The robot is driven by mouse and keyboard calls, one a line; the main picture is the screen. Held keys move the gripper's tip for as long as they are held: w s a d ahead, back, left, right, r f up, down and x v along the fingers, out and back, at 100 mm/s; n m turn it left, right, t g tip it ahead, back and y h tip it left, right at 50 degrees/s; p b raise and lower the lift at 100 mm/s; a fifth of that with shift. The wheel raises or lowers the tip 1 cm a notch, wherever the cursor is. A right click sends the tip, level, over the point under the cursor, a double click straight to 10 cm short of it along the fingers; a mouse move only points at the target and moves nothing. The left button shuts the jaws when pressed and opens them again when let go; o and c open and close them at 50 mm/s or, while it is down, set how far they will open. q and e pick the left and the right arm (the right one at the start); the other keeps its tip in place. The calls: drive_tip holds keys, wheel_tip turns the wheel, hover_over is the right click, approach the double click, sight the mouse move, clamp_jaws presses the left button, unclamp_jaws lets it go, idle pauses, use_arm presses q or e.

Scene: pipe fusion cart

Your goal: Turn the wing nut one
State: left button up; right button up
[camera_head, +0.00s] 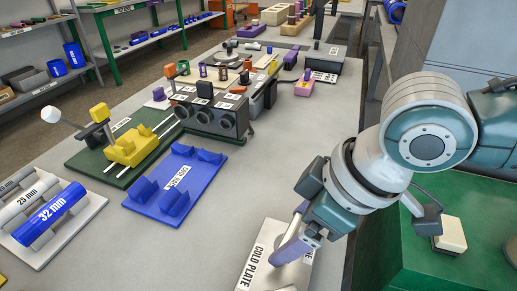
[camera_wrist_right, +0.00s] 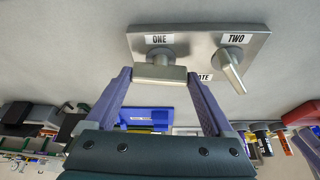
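In the right wrist view, wing nut one (camera_wrist_right: 160,72) is a grey wing lying crosswise below the label ONE on a metal plate (camera_wrist_right: 190,42). My right gripper (camera_wrist_right: 160,76) has its two purple fingers at the two ends of this wing, with no clear gap on either side. Wing nut two (camera_wrist_right: 232,70) stands to the right, its wing pointing roughly down the picture. In the head view, my right gripper (camera_head: 290,250) is low over the plate marked COLD PLATE (camera_head: 262,258) and hides the wing nuts. My left gripper is not in view.
A blue cradle (camera_head: 165,205) lies left of the plate on the grey table. A yellow clamp on a green base (camera_head: 100,172) and a rack with a blue 32 mm pipe (camera_head: 50,214) stand farther left. Bare tabletop (camera_head: 215,230) lies between cradle and plate.

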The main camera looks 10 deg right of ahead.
drive_tip(key=c, duration=0.8)
drive_tip(key=shift+s+r+m+p, duration=0.1)
drive_tip(key=shift+r+m+p, duration=0.1)
drive_tip(key=shift+m+p, duration=0.5)
drive_tip(key=m+t+h+p, duration=0.1)
drive_tip(key=m+p, duration=0.2)
drive_tip(key=p, duration=0.2)
drive_tip(key=shift+a+r, duration=0.1)
drive_tip(key=shift+a, duration=0.1)
drive_tip(key=shift+m+h+p, duration=0.5)
drive_tip(key=shift+m+p, duration=0.4)
drive_tip(key=shift+m, duration=0.3)
drive_tip(key=shift+f+m+t+h+p, duration=0.25)
drive_tip(key=shift+m+h+p, duration=0.2)
drive_tip(key=shift+m, duration=0.45)
drive_tip(key=o, duration=1.1)
